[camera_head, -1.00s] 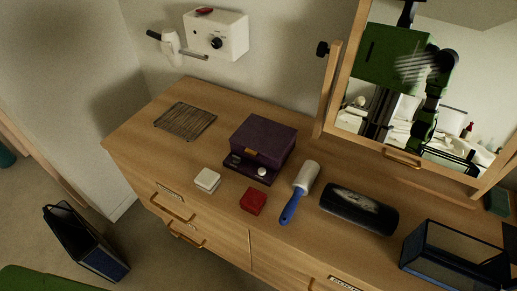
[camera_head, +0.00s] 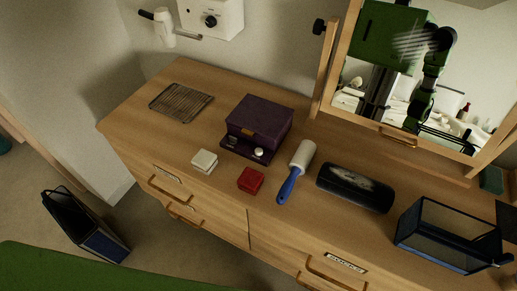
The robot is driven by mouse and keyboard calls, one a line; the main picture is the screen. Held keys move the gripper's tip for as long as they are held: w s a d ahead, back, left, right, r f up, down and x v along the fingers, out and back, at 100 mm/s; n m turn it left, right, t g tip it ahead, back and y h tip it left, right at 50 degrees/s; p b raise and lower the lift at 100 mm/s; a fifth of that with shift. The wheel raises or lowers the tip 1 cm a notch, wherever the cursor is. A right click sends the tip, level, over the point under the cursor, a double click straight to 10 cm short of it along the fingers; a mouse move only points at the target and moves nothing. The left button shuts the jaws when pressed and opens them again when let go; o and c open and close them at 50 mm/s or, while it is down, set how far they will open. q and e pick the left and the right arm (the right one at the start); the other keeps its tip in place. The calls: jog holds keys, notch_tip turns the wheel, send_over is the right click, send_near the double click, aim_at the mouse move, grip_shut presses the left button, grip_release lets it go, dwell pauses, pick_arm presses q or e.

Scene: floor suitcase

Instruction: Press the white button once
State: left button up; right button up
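A small white box, likely the white button (camera_head: 204,161), sits on the wooden dresser top (camera_head: 230,185) near its front edge, left of centre. A similar red box (camera_head: 250,180) sits to its right, apart from it. Neither of my grippers shows directly in the head view. The mirror (camera_head: 440,60) reflects my green body and a dark green arm, but no gripper can be made out clearly there. Nothing touches or covers the white box.
A purple box (camera_head: 258,122) stands behind the two small boxes. A lint roller (camera_head: 297,171), a dark case (camera_head: 355,187) and a glass-sided box (camera_head: 446,235) lie to the right. A wire rack (camera_head: 181,102) lies at left. A dark bag (camera_head: 86,226) stands on the floor.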

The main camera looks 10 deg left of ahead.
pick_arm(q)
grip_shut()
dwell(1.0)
